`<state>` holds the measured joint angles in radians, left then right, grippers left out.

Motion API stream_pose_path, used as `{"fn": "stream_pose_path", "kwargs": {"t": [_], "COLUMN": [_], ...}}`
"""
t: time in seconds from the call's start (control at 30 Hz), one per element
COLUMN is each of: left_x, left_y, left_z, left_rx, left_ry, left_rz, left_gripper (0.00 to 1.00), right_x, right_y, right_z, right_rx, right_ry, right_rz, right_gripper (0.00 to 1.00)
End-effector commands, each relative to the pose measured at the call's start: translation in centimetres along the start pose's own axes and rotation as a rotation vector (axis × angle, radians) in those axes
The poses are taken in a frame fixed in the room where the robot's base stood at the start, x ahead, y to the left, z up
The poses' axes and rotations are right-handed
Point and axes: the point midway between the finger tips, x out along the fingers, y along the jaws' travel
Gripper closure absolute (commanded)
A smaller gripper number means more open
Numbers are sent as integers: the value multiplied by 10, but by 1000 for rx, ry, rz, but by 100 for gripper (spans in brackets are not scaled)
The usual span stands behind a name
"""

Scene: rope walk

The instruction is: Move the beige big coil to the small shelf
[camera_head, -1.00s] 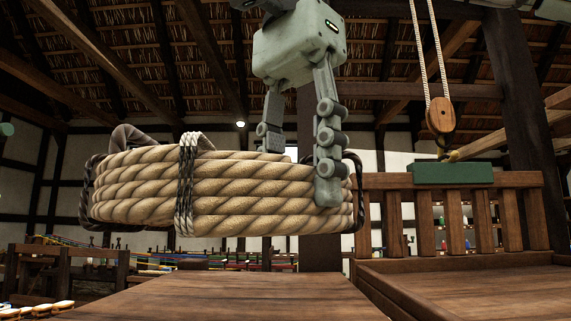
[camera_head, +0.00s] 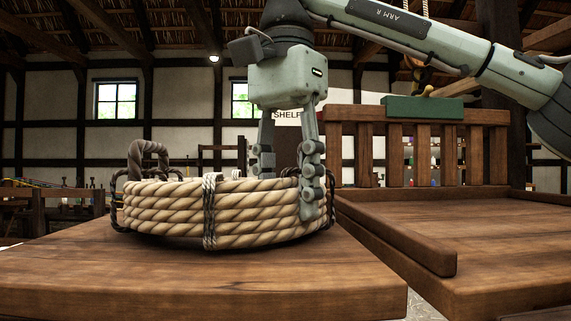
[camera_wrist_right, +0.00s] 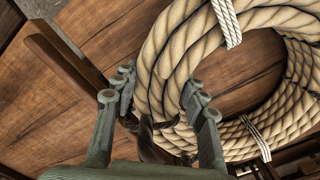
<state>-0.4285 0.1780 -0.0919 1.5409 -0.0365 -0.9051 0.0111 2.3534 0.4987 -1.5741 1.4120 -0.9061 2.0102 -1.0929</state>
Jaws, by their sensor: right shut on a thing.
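The beige big coil (camera_head: 165,210) is a thick rope ring bound with dark and pale ties. In the head view it is level, on or just above a brown wooden surface (camera_head: 330,275); I cannot tell if it touches. My right gripper (camera_head: 288,200) points down and is shut on the coil's right side, one finger outside and one inside the ring. In the right wrist view my right gripper (camera_wrist_right: 158,92) straddles the rope of the coil (camera_wrist_right: 170,60), with planks beneath. My left gripper is not in view. A sign reading SHELF (camera_head: 288,116) is partly hidden behind my right gripper.
To the right is a wooden surface with a raised edge (camera_head: 400,243) and a slatted back rail (camera_head: 400,150). A green block (camera_head: 423,108) sits on the rail. A narrow gap separates the two surfaces. The front of the coil's surface is clear.

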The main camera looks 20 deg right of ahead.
Motion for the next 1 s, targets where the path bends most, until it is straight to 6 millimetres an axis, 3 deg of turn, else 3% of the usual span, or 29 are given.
{"fn": "stream_pose_path", "kwargs": {"t": [0.27,0.3,0.43,0.77,1.0], "left_x": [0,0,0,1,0], "left_y": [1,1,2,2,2], "left_z": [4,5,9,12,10], "left_rx": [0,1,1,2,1], "left_ry": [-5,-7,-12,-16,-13], "left_rz": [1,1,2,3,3], "left_gripper": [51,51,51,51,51], "right_x": [0,3,3,0,-30], "right_y": [0,0,0,0,0], "right_z": [0,0,0,0,1], "right_rx": [1,0,0,1,5], "right_ry": [-1,0,0,1,6], "right_rz": [-10,-2,-2,-3,-6], "right_gripper": [100,52,37,37,37]}}
